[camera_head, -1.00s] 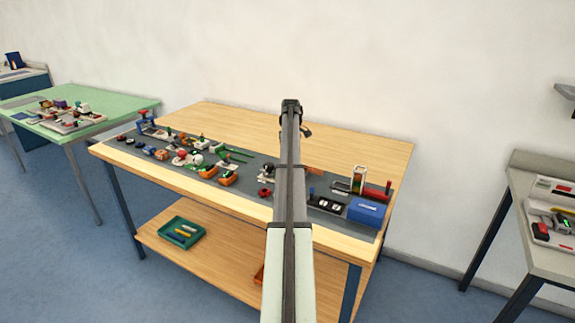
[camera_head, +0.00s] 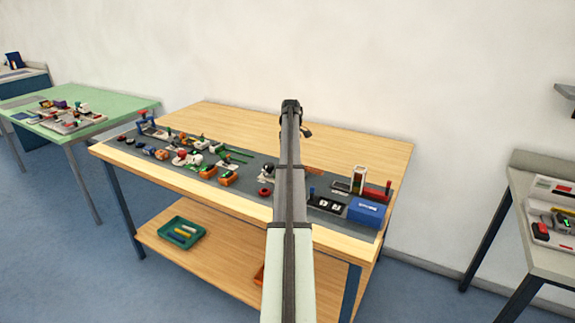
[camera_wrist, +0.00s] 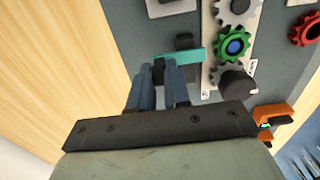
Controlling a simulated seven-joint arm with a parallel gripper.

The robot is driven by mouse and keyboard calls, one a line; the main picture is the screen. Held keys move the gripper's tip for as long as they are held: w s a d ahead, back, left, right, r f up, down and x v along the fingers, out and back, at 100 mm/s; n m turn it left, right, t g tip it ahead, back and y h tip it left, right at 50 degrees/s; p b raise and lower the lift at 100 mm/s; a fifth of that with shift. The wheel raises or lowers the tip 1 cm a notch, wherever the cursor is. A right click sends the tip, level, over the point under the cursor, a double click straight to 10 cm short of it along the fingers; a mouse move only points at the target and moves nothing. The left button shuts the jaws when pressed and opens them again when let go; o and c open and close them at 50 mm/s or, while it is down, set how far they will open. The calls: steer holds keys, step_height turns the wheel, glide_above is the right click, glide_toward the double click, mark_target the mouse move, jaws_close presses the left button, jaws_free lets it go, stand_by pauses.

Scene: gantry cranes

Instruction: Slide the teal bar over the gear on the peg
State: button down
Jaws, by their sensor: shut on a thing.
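In the wrist view the teal bar (camera_wrist: 190,56) lies level, its right end reaching the edge of the pale strip. The green gear (camera_wrist: 222,44) sits on that strip around a blue peg (camera_wrist: 235,47), just right of the bar's end. The bar does not cover the gear; a small gap shows between them. My gripper (camera_wrist: 162,72) is shut at the bar's left end; its fingers hide the exact grip. In the head view my gripper (camera_head: 291,105) is at the far end of my arm; the bar cannot be made out there.
A grey gear (camera_wrist: 238,10) and a dark round part (camera_wrist: 237,84) are on the same strip. A dark block (camera_wrist: 184,41) stands behind the bar. A red gear (camera_wrist: 306,30) and an orange part (camera_wrist: 272,117) are to the right. Bare wood (camera_wrist: 60,60) is free at left.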

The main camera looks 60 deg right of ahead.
steer(key=shift+a, duration=1.75)
steer(key=c, duration=1)
jaws_free()
steer(key=shift+r, duration=0.1)
step_height(320, 180, up, 7)
steer(key=shift+w, duration=0.1)
